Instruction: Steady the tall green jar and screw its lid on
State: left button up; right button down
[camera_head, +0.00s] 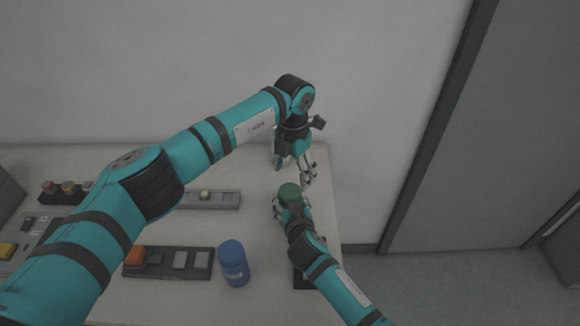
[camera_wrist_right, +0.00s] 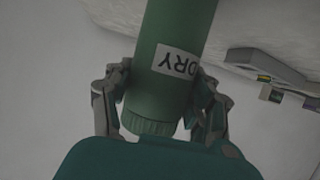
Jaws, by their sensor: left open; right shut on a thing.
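The tall green jar (camera_head: 289,190) stands near the right edge of the table. In the right wrist view the jar (camera_wrist_right: 180,35) shows a white label with upside-down letters. A ridged green lid (camera_wrist_right: 148,125) shows at its end near my palm; I cannot tell how tightly it sits. My right gripper (camera_head: 292,206) is shut on the jar, with a finger on each side just by the lid in the right wrist view (camera_wrist_right: 163,103). My left gripper (camera_head: 297,168) is open and empty, just behind the jar, pointing down.
A blue jar (camera_head: 233,262) stands left of my right arm. Panels with buttons and switches (camera_head: 168,262) and a grey strip (camera_head: 215,200) lie on the left part of the table (camera_head: 265,295). A wall rises behind; the table's right edge is close to the green jar.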

aim_at(290, 190)
pick_arm(q)
jog(key=n, duration=0.4)
jog(key=shift+r, duration=0.4)
pick_arm(e)
jog(key=shift+r, duration=0.1)
pick_arm(q)
jog(key=n, duration=0.3)
jog(key=shift+a+r+n, duration=0.35)
jog(key=shift+n, duration=0.05)
jog(key=shift+f, duration=4)
jog(key=c, duration=1.2)
jog(key=m, duration=0.5)
jog(key=shift+w, duration=0.1)
jog(key=o, duration=1.2)
jog(key=shift+o, duration=0.2)
